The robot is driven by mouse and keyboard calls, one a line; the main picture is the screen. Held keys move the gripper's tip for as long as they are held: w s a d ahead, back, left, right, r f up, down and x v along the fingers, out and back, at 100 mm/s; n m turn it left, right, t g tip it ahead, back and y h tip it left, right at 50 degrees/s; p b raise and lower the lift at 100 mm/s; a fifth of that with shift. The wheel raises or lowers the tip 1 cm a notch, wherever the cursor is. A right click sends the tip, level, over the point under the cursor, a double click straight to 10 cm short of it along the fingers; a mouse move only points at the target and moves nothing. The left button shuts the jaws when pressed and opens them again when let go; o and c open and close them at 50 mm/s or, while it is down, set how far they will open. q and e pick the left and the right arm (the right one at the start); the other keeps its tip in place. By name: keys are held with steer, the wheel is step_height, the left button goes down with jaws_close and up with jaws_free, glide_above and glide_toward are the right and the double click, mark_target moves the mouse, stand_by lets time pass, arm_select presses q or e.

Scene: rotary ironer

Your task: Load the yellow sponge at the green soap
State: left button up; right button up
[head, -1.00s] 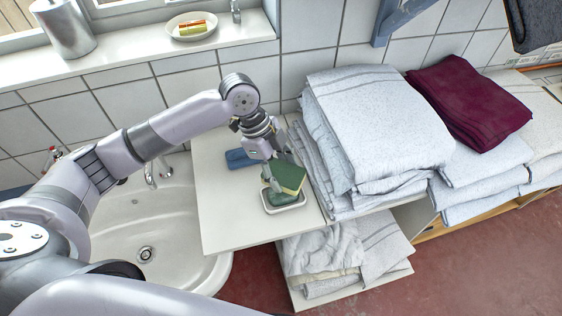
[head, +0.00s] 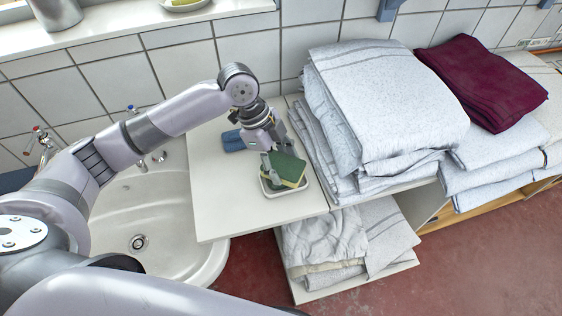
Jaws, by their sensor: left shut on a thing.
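The sponge (head: 289,168), with a dark green face and a thin yellow edge, is tilted over a small white dish (head: 293,192) on the white shelf board. My left gripper (head: 274,157) points down and is shut on the sponge at its left and back side. A bit of green shows in the dish left of the sponge; it looks like the green soap (head: 266,174), mostly hidden by the sponge and fingers. I cannot tell whether the sponge touches the soap. My right gripper is out of view.
A blue folded cloth (head: 234,141) lies behind the dish to the left. Stacked white towels (head: 385,100) stand close on the right, a dark red towel (head: 480,80) beyond. The sink (head: 140,215) is left. The front of the board (head: 235,205) is clear.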

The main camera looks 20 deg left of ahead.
mark_target(281, 164)
arm_select(q)
steer(key=shift+f, duration=0.5)
stand_by(0.8)
steer(key=shift+s+f, duration=0.1)
steer(key=shift+f, duration=0.05)
stand_by(1.9)
step_height(281, 164, up, 7)
steer(key=p, duration=0.8)
stand_by(0.9)
